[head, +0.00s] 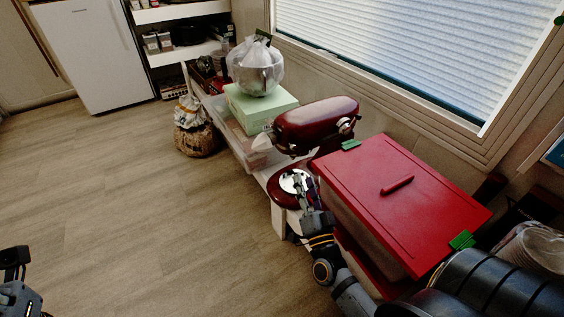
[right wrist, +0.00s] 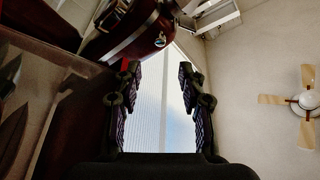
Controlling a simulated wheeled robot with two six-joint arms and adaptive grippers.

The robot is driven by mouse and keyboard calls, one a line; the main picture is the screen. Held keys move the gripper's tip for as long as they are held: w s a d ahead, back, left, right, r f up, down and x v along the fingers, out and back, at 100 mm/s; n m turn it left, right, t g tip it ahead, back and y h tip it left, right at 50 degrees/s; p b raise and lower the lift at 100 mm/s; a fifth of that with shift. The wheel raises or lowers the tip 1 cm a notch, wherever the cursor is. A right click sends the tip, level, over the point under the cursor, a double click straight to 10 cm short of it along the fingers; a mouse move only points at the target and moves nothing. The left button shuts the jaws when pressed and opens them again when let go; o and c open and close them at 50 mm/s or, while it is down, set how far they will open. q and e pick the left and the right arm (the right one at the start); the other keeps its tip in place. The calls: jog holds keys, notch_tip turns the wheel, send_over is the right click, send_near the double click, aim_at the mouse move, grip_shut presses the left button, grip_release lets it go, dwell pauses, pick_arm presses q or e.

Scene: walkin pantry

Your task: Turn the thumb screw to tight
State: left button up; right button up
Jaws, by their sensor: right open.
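A dark red stand mixer (head: 314,122) stands on the low bench, and its head's underside with a silver band (right wrist: 133,37) shows at the top of the right wrist view. A small detail (right wrist: 160,39) by the band may be the thumb screw; I cannot tell for sure, nor read its setting. My right gripper (head: 302,187) is in front of the mixer, low by its round base. In the right wrist view its two fingers (right wrist: 156,85) are apart, with nothing between them. My left gripper (head: 16,262) is at the lower left edge, far from the mixer.
A large bin with a red lid (head: 402,205) stands right of the mixer, close beside my right arm. A green box (head: 257,107) with a wrapped bowl (head: 256,68) stands left of it. The window blind (head: 400,45) is behind. The wooden floor on the left is clear.

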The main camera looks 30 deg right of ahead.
aim_at(294, 149)
jog(key=x, duration=1)
jog(key=shift+w, duration=0.2)
grip_shut()
